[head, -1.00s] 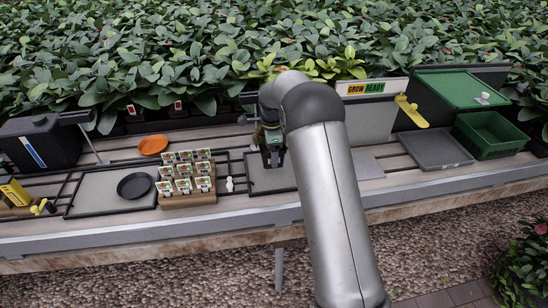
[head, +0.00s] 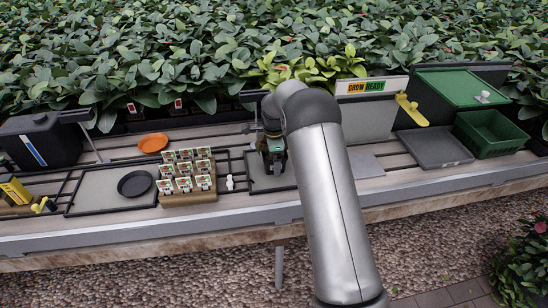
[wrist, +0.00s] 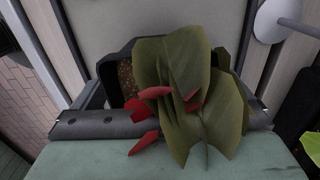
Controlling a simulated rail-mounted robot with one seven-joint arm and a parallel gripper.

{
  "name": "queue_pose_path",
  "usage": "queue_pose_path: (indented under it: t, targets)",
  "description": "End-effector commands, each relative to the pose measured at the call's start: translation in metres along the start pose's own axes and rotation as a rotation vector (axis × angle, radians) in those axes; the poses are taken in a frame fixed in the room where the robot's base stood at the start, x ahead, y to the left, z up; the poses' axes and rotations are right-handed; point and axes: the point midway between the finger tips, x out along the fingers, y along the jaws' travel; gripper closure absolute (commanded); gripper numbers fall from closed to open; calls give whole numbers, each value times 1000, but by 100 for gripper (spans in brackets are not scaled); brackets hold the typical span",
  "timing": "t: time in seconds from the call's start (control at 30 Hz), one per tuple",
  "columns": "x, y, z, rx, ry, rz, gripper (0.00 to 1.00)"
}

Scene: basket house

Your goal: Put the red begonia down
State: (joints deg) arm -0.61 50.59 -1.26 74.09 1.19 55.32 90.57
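The red begonia (wrist: 190,95) is in a dark square pot (wrist: 120,80) with brown soil. Broad olive leaves and several red petals cover much of the pot in the wrist view. My gripper (head: 274,160) is shut on the pot, with a finger at either side. In the head view the pot is low over a grey, dark-framed pad (head: 287,182), right of the block of seed packets. Whether the pot's base touches the pad cannot be told. My arm hides part of the pad and plant.
A wooden block of seed packets (head: 188,198) and a small white object (head: 230,182) stand left of the pad. An orange dish (head: 153,143) and black dish (head: 135,184) are farther left. A grey tray (head: 436,149) and green crate (head: 490,134) are at right.

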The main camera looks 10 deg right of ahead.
Motion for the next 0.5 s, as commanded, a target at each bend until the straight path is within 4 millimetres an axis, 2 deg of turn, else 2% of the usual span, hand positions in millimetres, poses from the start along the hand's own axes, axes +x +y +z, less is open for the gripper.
queue_pose_path:
  t: [0.27,0.37,0.5]
  targets:
    - [-7,0,0,0,0,-1,3]
    - [-20,-1,0,0,0,-4,3]
    - [-50,-1,0,-1,0,-4,3]
